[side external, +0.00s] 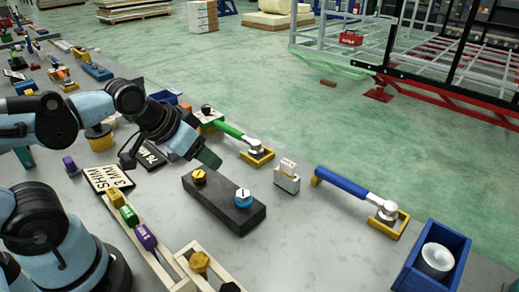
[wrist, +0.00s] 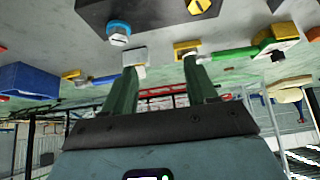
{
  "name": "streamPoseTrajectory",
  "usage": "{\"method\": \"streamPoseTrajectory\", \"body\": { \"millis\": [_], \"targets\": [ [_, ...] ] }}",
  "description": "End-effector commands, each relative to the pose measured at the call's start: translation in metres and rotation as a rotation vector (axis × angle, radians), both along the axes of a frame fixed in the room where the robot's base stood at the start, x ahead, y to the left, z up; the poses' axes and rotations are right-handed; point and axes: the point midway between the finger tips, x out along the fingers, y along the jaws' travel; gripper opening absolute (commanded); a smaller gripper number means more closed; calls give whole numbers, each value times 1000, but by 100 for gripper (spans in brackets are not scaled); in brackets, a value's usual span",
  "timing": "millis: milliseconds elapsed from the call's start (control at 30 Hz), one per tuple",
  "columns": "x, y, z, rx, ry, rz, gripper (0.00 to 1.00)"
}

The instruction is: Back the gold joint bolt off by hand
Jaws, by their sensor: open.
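The gold joint bolt (side external: 199,176) stands at the left end of a dark block (side external: 222,205) on the bench, with a dark mark across its top. In the wrist view the gold bolt (wrist: 199,6) is at the top edge, partly cut off. A blue-collared bolt (side external: 243,197) with a pale top stands at the block's other end; it also shows in the wrist view (wrist: 118,32). My gripper (side external: 207,158) is just behind and above the gold bolt in the side view, apart from it. In the wrist view its green fingers (wrist: 160,68) are spread, with nothing between them.
A green-handled wrench (side external: 230,131) and a blue-handled wrench (side external: 343,184) lie in yellow holders behind and right. A small grey box (side external: 287,179) stands right of the block. A blue bin (side external: 457,248) is at far right. Wooden-railed trays and plates crowd the left.

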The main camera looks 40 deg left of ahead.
Motion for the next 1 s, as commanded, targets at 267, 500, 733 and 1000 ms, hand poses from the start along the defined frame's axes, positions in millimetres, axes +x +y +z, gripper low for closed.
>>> {"method": "streamPoseTrajectory", "body": {
  "millis": [267,500,733,1000],
  "targets": [
    [7,16,10,213,154,-312,57],
    [15,35,19,396,340,-775,57],
    [20,53,26,467,456,-1223,57],
    [23,63,28,474,486,-1486,57]
  ]
}}
